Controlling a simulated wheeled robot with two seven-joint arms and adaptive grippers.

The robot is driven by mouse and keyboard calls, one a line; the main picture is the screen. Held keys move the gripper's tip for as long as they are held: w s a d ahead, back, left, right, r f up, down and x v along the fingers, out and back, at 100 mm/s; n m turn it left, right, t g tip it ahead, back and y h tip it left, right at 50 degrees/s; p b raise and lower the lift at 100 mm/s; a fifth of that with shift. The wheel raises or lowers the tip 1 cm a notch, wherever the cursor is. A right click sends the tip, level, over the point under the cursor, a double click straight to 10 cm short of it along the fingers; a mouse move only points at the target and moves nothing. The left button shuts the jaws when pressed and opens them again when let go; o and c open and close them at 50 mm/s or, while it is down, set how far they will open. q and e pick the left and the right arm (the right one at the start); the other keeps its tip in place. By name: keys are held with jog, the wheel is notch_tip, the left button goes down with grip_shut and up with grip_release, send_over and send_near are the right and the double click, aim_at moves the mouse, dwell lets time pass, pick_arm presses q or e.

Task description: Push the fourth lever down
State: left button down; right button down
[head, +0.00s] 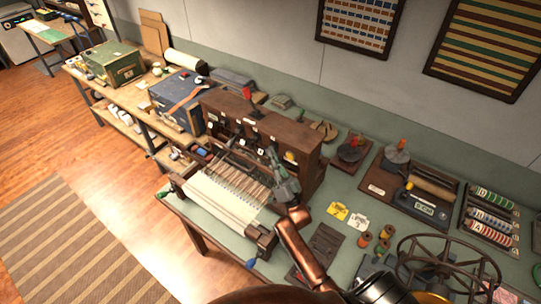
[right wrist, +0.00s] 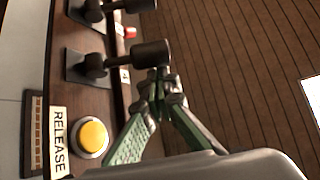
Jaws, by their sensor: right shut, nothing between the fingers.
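A dark wooden lever box (head: 312,176) stands on the green-topped bench behind a small loom. Its front carries a row of black levers with small white labels. In the right wrist view, the lever nearest the yellow button, which looks like the fourth lever (right wrist: 150,53), has a thick black cylindrical knob. Another black lever (right wrist: 95,10) is partly cut off at the top. My right gripper (head: 271,150) is shut and empty at the box front. Its green fingers (right wrist: 161,85) meet just below the knob's end; whether they touch is unclear. My left gripper is not in view.
The yellow button (right wrist: 92,138) with its RELEASE label (right wrist: 59,142) sits beside the lever. The loom (head: 215,205) stands close in front of the box. A spoked wheel (head: 445,250) and several spools lie to the right. Free floor is at left.

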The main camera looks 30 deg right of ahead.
jog(key=s+d+f+b, duration=0.2)
jog(key=s+f, duration=0.3)
jog(key=s, duration=0.3)
jog(key=shift+b, duration=0.35)
jog(key=shift+s+a, duration=0.1)
